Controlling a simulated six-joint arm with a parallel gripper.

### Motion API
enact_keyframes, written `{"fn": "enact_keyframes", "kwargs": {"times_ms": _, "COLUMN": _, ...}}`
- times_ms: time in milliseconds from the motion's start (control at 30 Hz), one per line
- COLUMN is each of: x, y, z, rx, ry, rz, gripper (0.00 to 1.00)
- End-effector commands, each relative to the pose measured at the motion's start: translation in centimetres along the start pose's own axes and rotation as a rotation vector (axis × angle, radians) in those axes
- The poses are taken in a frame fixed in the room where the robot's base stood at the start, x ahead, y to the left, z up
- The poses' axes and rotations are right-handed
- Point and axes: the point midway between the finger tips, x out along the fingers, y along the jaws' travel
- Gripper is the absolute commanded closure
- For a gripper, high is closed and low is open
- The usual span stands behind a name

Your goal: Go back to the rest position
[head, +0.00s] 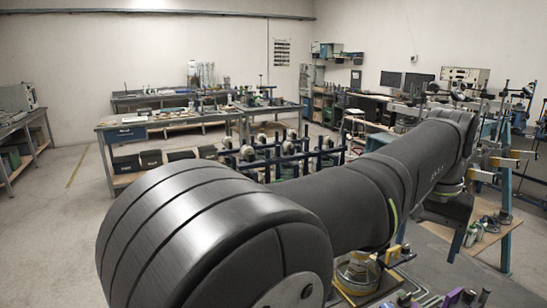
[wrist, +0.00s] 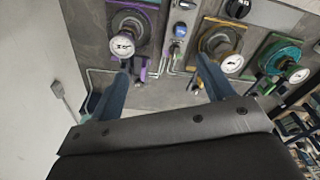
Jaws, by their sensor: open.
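My gripper (wrist: 162,66) is open in the wrist view, with its two blue-grey fingers apart and nothing between them. Beyond the fingers is a grey panel (wrist: 160,92) with round fittings. A purple fitting (wrist: 128,22) with a white dial is near the left fingertip in the picture. A yellow fitting (wrist: 212,38) with a white dial is near the right fingertip. I cannot tell how far the fingertips are from them. In the head view my dark arm stretches from the lower left to the upper right, and my gripper is not clearly seen.
A teal fitting (wrist: 281,57) and a small blue-capped part (wrist: 180,30) are also on the panel. In the head view, a rack of blue posts (head: 285,150) stands behind my arm. Workbenches (head: 165,122) line the room. Open floor (head: 60,225) lies at the left.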

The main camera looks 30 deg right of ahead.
Motion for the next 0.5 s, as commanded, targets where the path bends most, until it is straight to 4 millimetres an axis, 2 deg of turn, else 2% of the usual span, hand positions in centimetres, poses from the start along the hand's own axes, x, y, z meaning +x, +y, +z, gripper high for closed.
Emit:
{"fn": "enact_keyframes", "kwargs": {"times_ms": 200, "x": 0.3, "y": -3.9, "z": 2.3, "rx": -0.063, "ry": 0.034, "rz": -0.002, "gripper": 0.25}}
{"fn": "enact_keyframes", "kwargs": {"times_ms": 500, "x": 0.9, "y": -7.6, "z": 5.1, "rx": -0.128, "ry": 0.072, "rz": -0.007, "gripper": 0.25}}
